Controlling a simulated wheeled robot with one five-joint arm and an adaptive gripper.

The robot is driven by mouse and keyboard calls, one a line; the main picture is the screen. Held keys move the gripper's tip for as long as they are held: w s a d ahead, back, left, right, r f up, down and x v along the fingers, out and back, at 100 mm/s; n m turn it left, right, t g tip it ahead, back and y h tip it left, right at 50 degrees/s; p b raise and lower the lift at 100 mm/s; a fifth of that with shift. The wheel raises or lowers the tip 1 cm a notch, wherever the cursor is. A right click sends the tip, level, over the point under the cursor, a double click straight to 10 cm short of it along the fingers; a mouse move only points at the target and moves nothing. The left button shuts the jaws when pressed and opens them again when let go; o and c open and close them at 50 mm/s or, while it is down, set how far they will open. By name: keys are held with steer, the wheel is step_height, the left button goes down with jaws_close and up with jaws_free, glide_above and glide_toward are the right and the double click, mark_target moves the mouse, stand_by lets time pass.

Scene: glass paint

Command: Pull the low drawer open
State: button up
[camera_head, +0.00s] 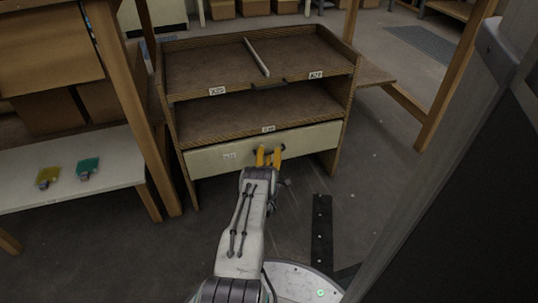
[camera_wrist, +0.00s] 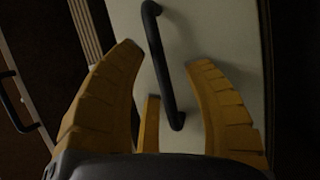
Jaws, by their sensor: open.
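The low drawer (camera_head: 312,143) has a cream front and sits at the bottom of a wooden shelf unit; its front looks flush with the frame. My gripper (camera_head: 268,150) reaches the middle of the drawer front with its yellow fingers. In the wrist view my gripper (camera_wrist: 168,60) is open, with the black bar handle (camera_wrist: 161,65) between its spread fingers. The handle shows clear gaps to the fingers on both sides. The drawer front (camera_wrist: 215,30) lies behind it. In the head view the fingers mostly hide the handle.
The shelf unit (camera_head: 170,110) has an empty middle shelf (camera_head: 235,115) and a divided top. A white table (camera_head: 110,160) at left holds a yellow item (camera_head: 47,176) and a green item (camera_head: 88,166). Wooden posts stand on both sides.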

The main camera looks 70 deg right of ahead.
steer(key=shift+d, duration=0.1)
jaws_close()
stand_by(0.5)
